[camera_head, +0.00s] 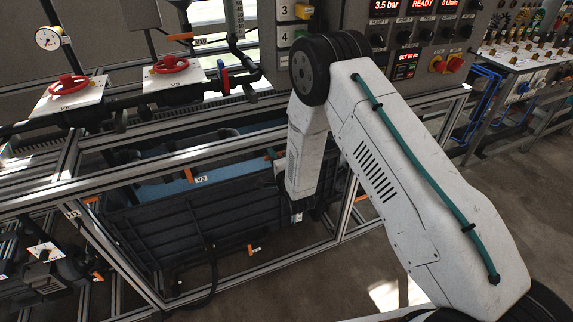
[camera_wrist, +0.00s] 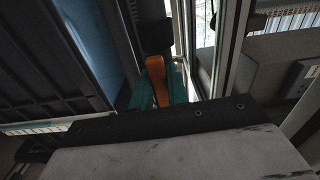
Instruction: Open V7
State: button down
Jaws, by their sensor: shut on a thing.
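In the wrist view an orange lever (camera_wrist: 157,72) stands up between the teal fingers of my gripper (camera_wrist: 160,90). The fingers are closed on it from both sides. I can read no V7 tag in either view. A tag reading V3 (camera_head: 201,179) sits beside another orange handle (camera_head: 188,174).
Aluminium frame rails (camera_head: 75,155) surround a dark ribbed tank (camera_head: 190,235). Two red handwheels (camera_head: 170,64) sit on white plates at upper left. A control panel (camera_head: 410,40) with lit displays stands behind my arm. In the wrist view, rails stand close on the right.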

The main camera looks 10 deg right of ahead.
jog(key=shift+d, duration=0.1)
jog(key=c, duration=1.3)
grip_release()
jog(key=shift+s, duration=0.1)
jog(key=shift+v, duration=3.4)
jog(key=v, duration=0.7)
jog(key=shift+s+d, duration=0.1)
jog(key=shift+s, duration=0.3)
